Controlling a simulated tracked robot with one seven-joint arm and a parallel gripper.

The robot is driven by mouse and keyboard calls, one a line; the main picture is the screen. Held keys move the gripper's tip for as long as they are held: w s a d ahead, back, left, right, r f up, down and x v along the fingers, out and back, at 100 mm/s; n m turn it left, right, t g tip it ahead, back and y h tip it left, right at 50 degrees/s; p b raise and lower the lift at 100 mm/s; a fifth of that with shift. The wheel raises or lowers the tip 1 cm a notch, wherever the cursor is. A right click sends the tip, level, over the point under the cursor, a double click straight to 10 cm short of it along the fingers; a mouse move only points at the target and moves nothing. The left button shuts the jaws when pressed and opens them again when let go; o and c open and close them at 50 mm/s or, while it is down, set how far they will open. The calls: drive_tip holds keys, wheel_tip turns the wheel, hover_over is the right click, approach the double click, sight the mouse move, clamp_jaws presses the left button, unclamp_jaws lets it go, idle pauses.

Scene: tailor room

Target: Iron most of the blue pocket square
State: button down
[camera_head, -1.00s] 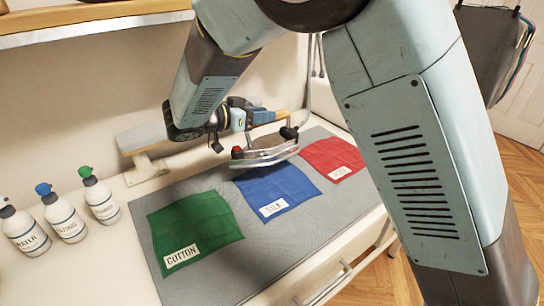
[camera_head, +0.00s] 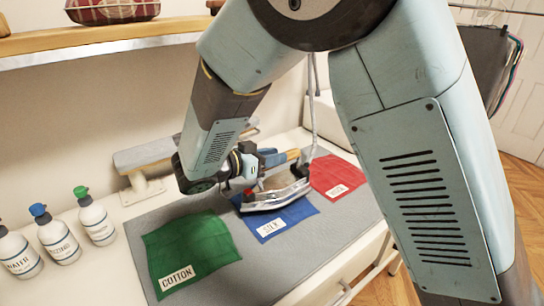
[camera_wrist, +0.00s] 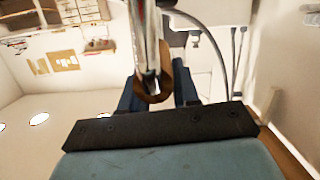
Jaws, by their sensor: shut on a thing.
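The blue pocket square (camera_head: 294,216) lies flat on the grey mat, with a white label reading SILK at its front edge. My gripper (camera_head: 268,158) is shut on the handle of a silver iron (camera_head: 276,198). The iron is at the back part of the blue square and hides that part. I cannot tell whether its soleplate touches the cloth. In the wrist view the handle (camera_wrist: 157,92) sits between the blue fingers, and the cloth is out of view.
A green COTTON square (camera_head: 190,247) lies to the left and a red square (camera_head: 335,176) to the right on the grey mat (camera_head: 300,262). Several spray bottles (camera_head: 58,240) stand at the left. A small padded board (camera_head: 165,152) stands behind. A shelf hangs above.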

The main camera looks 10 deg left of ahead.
drive_tip(key=shift+f, duration=1.35)
idle(0.4)
drive_tip(key=shift+s+d, duration=0.1)
drive_tip(key=shift+d, duration=0.05)
drive_tip(key=s+d, duration=0.4)
drive_tip(key=d, duration=0.1)
drive_tip(key=shift+s, duration=0.25)
idle(1.5)
drive_tip(key=shift+d, duration=0.1)
drive_tip(key=shift+w, duration=0.1)
idle(0.4)
drive_tip(key=shift+w+a, duration=1.1)
drive_tip(key=shift+a, duration=0.25)
drive_tip(key=shift+w+a, duration=1.1)
drive_tip(key=shift+a, duration=0.25)
drive_tip(key=shift+w+a, duration=0.1)
drive_tip(key=shift+a, duration=0.05)
